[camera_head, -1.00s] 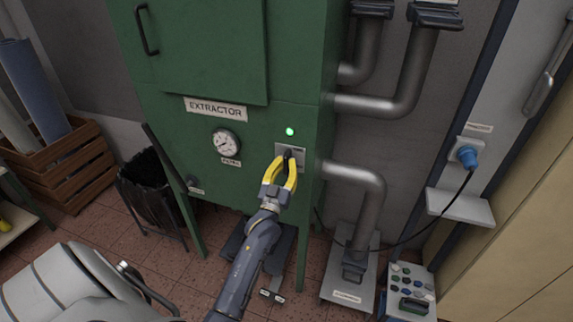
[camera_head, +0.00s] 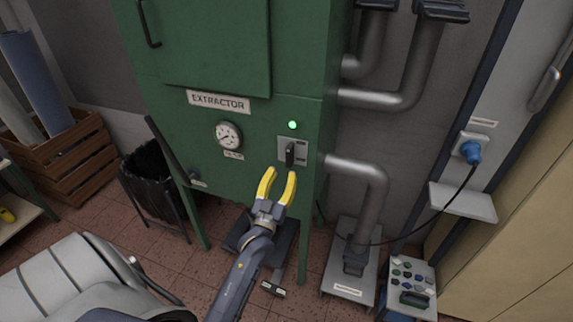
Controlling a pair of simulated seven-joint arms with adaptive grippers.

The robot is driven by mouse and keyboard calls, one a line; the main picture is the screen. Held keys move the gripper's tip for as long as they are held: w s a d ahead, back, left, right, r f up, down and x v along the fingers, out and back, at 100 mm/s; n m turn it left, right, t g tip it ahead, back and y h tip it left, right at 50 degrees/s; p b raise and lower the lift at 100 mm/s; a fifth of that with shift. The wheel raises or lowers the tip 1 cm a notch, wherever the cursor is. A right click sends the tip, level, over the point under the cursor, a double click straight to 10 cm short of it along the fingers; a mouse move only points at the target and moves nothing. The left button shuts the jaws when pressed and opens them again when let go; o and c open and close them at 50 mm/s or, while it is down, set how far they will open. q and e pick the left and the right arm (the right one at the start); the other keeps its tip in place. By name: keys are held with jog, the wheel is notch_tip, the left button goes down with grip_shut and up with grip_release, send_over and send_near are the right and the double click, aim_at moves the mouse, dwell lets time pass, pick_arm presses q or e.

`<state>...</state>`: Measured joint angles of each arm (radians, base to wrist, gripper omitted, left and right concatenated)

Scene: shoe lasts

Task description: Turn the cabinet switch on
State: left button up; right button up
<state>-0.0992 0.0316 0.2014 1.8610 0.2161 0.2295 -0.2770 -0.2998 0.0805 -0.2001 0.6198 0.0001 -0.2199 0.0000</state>
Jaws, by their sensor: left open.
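The green extractor cabinet (camera_head: 252,170) stands in the middle of the head view. Its switch (camera_head: 290,152) is a dark lever on a grey plate at the cabinet's front right, and the lever looks upright. A small green light (camera_head: 293,125) glows just above the plate. My left gripper (camera_head: 278,172) has yellow fingers spread apart and empty. Its fingertips are just below the switch, apart from the lever. My right gripper is not in view.
A round gauge (camera_head: 229,135) sits left of the switch. Metal pipes (camera_head: 372,185) run along the cabinet's right side. A black bin (camera_head: 150,180) and a wooden crate (camera_head: 75,165) stand at left. A button box (camera_head: 411,287) is at lower right.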

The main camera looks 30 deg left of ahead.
pick_arm(q)
jog(key=shift+v, duration=2.45)
jog(key=d+f+m+g+h, duration=0.1)
jog(key=d+f+g+h, duration=0.15)
jog(key=f, duration=0.95)
jog(key=d+f+m+g+h, duration=0.15)
jog(key=f+g, duration=0.25)
jog(key=f, duration=0.9)
jog(key=s+d+f+g, duration=0.2)
jog(key=s+f, duration=0.2)
jog(key=f, duration=0.5)
jog(key=s+d+f+g, duration=0.2)
jog(key=s+f, duration=0.3)
jog(key=f, duration=0.4)
jog(key=s+d+f+m+g+h, duration=0.1)
jog(key=s+d+f+g, duration=0.1)
jog(key=s+f, duration=0.55)
jog(key=s+d+f+m+g, duration=0.1)
jog(key=s+f+g, duration=0.2)
jog(key=s+f, duration=0.45)
jog(key=s+f+m+g, duration=0.1)
jog(key=s+f+g, duration=0.1)
jog(key=s, duration=1)
jog(key=s+f+m+g, duration=0.1)
jog(key=s+f+g, duration=0.2)
jog(key=s, duration=0.9)
notch_tip(320, 180, down, 3)
jog(key=shift+a+r, duration=0.15)
jog(key=shift+r, duration=0.05)
jog(key=shift+s, duration=0.1)
